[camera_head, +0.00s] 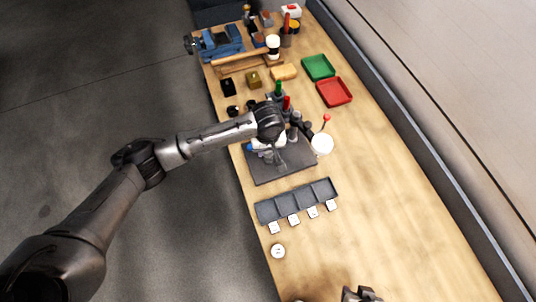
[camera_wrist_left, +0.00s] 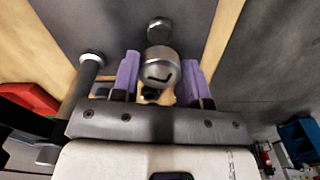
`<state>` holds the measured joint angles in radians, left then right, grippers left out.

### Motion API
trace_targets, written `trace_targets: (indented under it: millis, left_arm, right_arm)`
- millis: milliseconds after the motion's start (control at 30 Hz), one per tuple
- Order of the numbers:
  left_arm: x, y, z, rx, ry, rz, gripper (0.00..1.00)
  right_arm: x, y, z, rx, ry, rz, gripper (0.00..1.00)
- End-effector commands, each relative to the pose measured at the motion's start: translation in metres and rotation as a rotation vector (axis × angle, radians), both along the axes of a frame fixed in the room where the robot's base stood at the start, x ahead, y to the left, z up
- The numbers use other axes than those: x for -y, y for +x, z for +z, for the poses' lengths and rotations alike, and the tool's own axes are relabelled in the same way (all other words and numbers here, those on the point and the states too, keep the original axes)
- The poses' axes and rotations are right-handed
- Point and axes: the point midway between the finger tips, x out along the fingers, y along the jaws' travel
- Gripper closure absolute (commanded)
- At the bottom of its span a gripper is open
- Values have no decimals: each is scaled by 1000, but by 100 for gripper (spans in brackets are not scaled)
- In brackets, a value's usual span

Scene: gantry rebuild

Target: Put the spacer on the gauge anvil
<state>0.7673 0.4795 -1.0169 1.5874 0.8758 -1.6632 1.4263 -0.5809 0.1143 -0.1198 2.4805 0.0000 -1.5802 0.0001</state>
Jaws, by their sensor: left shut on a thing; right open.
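My left gripper (camera_head: 271,153) is low over the dark grey plate (camera_head: 290,176) on the bench. In the left wrist view its purple-padded fingers (camera_wrist_left: 160,76) are shut on a short silver cylinder, apparently the spacer (camera_wrist_left: 159,72). A smaller round metal piece (camera_wrist_left: 159,29), possibly the gauge anvil, shows just beyond it against the plate; I cannot tell whether the two touch. A metal post (camera_wrist_left: 80,88) with a pale end stands beside the fingers. In the head view my arm hides the spacer. My right gripper (camera_head: 361,294) is open at the bottom edge, partly cut off.
A grey compartment tray (camera_head: 297,200) with white labels lies in front of the plate, with a small white round piece (camera_head: 278,251) nearer. Red (camera_head: 334,92) and green (camera_head: 318,67) trays lie behind. The bench's right side is clear.

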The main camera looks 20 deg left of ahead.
Motion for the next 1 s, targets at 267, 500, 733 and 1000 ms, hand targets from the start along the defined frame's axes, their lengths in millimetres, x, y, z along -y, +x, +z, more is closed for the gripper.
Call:
trace_targets:
  millis: [267, 500, 733, 1000]
  left_arm:
    - [0, 0, -16, -1, -1, -1, 83]
    - [0, 0, -43, -1, 1, -1, 83]
    - [0, 0, -45, 1, 0, -2, 83]
    - [0, 0, -48, 1, -1, -1, 53]
  right_arm:
    - [0, 0, -1, 1, 0, 0, 57]
    - [1, 0, -3, 2, -4, 3, 57]
    - [3, 0, -3, 2, -11, 8, 57]
    - [3, 0, -2, 1, -10, 7, 57]
